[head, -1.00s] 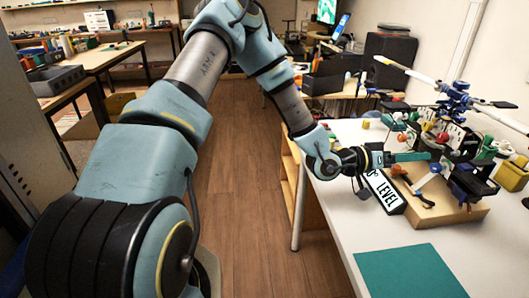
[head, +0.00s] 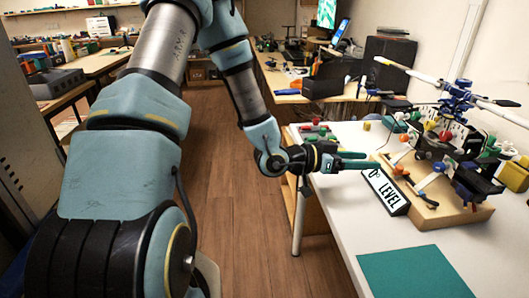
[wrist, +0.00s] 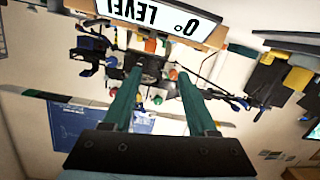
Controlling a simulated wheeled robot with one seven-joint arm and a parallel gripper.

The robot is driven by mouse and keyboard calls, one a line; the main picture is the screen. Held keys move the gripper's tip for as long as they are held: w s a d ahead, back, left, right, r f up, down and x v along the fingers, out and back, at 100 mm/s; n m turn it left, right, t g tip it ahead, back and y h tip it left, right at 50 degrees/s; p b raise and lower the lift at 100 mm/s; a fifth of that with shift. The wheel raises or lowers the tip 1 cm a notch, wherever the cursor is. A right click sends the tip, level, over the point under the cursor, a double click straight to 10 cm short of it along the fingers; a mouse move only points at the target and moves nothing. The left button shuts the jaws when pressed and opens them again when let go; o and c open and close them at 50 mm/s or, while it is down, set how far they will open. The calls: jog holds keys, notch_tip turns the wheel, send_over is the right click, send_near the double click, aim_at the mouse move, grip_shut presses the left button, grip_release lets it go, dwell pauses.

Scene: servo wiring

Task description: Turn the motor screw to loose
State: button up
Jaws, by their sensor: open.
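The assembly sits on a wooden base (head: 425,212) and has red, orange and green knobs, clamps and a dark blue propeller-like top (head: 457,97). An orange knob (head: 398,170) and a blue-and-white lever (head: 430,180) are at its near left side. I cannot tell which part is the motor screw.
A black-and-white LEVEL sign (head: 386,193) stands before the wooden base, below my fingers; it also shows in the wrist view (wrist: 155,14). A teal mat (head: 412,273) lies at the front. The white table (head: 340,215) is bare between sign and mat.

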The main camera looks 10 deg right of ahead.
jog(key=w+a+f+n+t+y+p, duration=0.1)
jog(key=w+a+y, duration=0.4)
jog(key=a, duration=0.6)
jog(key=w+a+f+n+t+y+p, duration=0.1)
jog(key=w+a+n+t+y, duration=0.3)
jog(key=a, duration=0.7)
jog(key=shift+w+n+y, duration=0.7)
jog(key=shift+w+y, duration=0.5)
jog(key=shift+f, duration=0.1)
jog(key=s+a+r+n+g+y+p, duration=0.1)
jog(key=s+a+r+n, duration=0.3)
jog(key=a, duration=0.4)
jog(key=s+a+r+n+g+y+p, duration=0.1)
jog(key=s+a+r+n+g+y, duration=0.1)
jog(key=a, duration=0.7)
jog(key=s+r+n+y, duration=0.1)
jog(key=s+r+n, duration=0.1)
jog(key=s, duration=0.1)
jog(key=shift+s+r+y+p, duration=0.25)
jog(key=shift+s+y+p, duration=0.05)
jog(key=shift+y, duration=0.1)
